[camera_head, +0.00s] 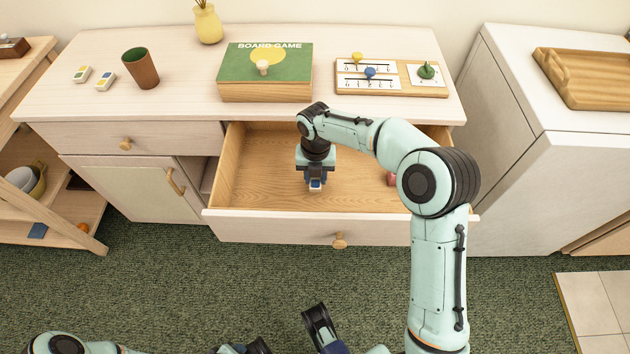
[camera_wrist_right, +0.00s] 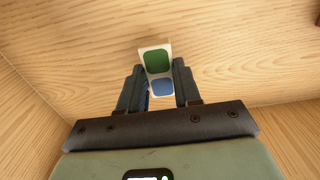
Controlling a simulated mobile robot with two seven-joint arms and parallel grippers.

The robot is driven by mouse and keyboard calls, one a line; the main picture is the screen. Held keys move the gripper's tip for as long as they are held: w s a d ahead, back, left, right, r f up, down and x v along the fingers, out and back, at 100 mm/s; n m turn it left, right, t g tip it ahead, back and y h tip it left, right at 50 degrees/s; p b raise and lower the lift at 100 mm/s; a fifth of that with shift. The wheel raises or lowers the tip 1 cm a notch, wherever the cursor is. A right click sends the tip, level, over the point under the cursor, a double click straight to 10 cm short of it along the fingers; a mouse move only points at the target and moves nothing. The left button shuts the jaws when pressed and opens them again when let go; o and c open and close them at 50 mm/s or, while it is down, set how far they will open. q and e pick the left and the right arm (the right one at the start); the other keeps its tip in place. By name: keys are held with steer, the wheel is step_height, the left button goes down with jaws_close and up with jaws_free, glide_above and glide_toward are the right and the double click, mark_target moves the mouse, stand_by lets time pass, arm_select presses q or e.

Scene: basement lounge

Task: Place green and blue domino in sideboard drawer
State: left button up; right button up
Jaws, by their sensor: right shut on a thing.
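The green and blue domino (camera_wrist_right: 157,66) is a white tile with a green square and a blue square. My right gripper (camera_wrist_right: 160,92) is shut on it, with the green end sticking out beyond the fingers. In the head view, my right gripper (camera_head: 315,176) points down inside the open sideboard drawer (camera_head: 255,180), with the domino (camera_head: 315,185) at its tips. The drawer is pulled well out, and its wooden floor is mostly bare. I cannot tell whether the domino touches the floor. Parts of my left arm show at the bottom edge; its gripper's state is unclear.
On the sideboard top (camera_head: 190,45) are two other dominoes (camera_head: 93,77), a brown cup (camera_head: 141,68), a board game box (camera_head: 265,72), a yellow vase (camera_head: 208,24) and a number board (camera_head: 390,76). A small reddish thing (camera_head: 391,179) lies in the drawer's right part, partly behind my arm.

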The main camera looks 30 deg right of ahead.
arm_select(q)
steer(key=shift+w+a+f, duration=0.25)
steer(key=shift+w+f, duration=0.15)
steer(key=shift+w, duration=0.15)
arm_select(e)
steer(key=shift+f, duration=1.3)
steer(key=shift+f, duration=0.15)
steer(key=o, duration=1)
arm_select(q)
steer(key=s+d+r+g+p, duration=0.1)
steer(key=s+d+r+p, duration=0.1)
steer(key=s+r, duration=0.1)
steer(key=shift+s+r+h+p, duration=0.3)
steer(key=shift+s, duration=0.5)
arm_select(e)
step_height(320, 180, up, 12)
steer(key=shift+r, duration=0.2)
arm_select(q)
steer(key=shift+d, duration=0.1)
